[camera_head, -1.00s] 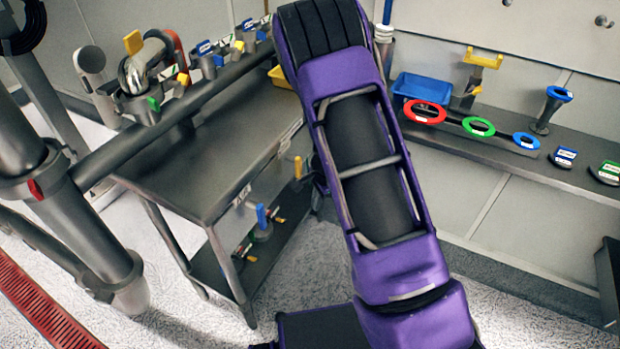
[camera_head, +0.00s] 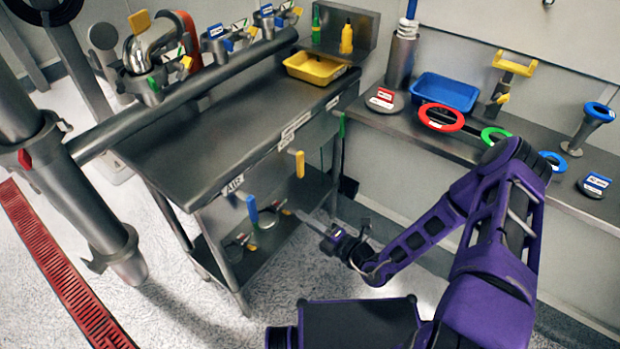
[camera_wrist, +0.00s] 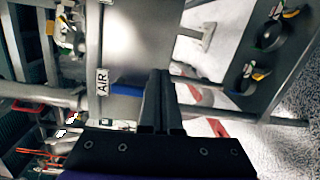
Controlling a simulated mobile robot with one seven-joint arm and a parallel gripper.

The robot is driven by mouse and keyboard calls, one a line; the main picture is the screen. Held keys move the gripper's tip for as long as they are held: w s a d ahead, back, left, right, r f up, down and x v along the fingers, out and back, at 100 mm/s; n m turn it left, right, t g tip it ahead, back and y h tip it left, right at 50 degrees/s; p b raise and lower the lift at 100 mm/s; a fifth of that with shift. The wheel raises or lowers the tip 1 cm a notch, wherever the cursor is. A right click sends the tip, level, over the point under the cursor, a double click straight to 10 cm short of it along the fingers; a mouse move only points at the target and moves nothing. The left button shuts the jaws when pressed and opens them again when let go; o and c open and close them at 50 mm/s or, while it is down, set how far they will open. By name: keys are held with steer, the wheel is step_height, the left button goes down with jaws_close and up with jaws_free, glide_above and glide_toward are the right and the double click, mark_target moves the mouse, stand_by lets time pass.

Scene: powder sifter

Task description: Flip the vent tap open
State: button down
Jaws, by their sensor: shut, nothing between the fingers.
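Three lever handles hang along the front edge of the steel bench (camera_head: 215,140): blue (camera_head: 252,210), yellow (camera_head: 300,163) and green (camera_head: 341,124). All three point about downward. The label (camera_head: 232,185) above the blue one reads AIR; the other two labels are too small to read, so I cannot tell which is the vent tap. My gripper (camera_head: 302,214) is shut and empty, in front of the bench, right of the blue handle and below the yellow one. In the wrist view my shut fingers (camera_wrist: 160,72) partly hide a blue part (camera_wrist: 195,94) behind them; the AIR label (camera_wrist: 103,82) is left.
A lower shelf (camera_head: 285,222) under the bench holds several clamp-like parts. A yellow tray (camera_head: 290,68) sits on the bench. The right counter carries a blue tray (camera_head: 418,90) and a red ring (camera_head: 432,126). The floor (camera_head: 190,300) before the bench is clear.

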steer(key=w+d+m+t, duration=0.1)
steer(key=d+r+m+t+h, duration=0.1)
steer(key=m, duration=0.1)
steer(key=shift+w+d+h, duration=0.2)
steer(key=shift+w+h, duration=0.1)
steer(key=shift+w, duration=0.1)
steer(key=w+a+b, duration=0.1)
steer(key=w+a, duration=0.2)
steer(key=w, duration=0.8)
steer(key=shift+a, duration=0.35)
